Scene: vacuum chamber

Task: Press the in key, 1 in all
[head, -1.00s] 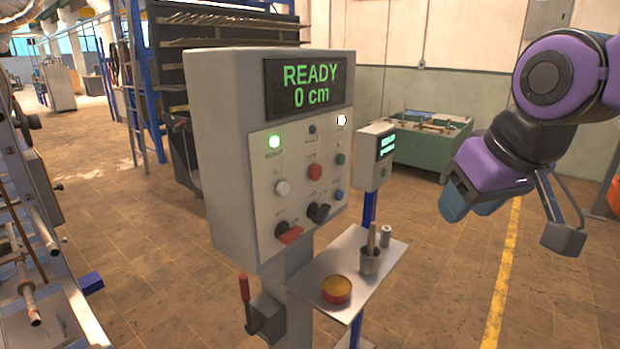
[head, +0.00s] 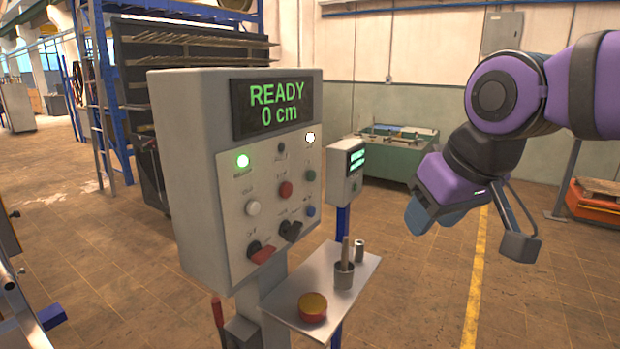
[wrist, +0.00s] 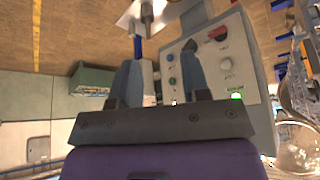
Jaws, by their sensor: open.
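A grey control box (head: 192,180) stands on a post, with a dark display reading "READY 0 cm" in green (head: 272,108). Its front panel carries a white button (head: 253,208), a red button (head: 286,189), a green button (head: 310,175), a blue button (head: 310,211), a black switch and a red-handled switch (head: 262,254). A green lamp (head: 243,161) and a white lamp (head: 310,137) are lit. The labels are too small to read, so I cannot tell which is the in key. My gripper (wrist: 158,75) is open and empty, to the right of the box and apart from it.
A shelf (head: 340,262) with a red-yellow tin (head: 312,307) and a grey cup (head: 344,275) juts out below the box. A smaller display box (head: 345,170) stands behind. A green bench (head: 392,155) is farther back.

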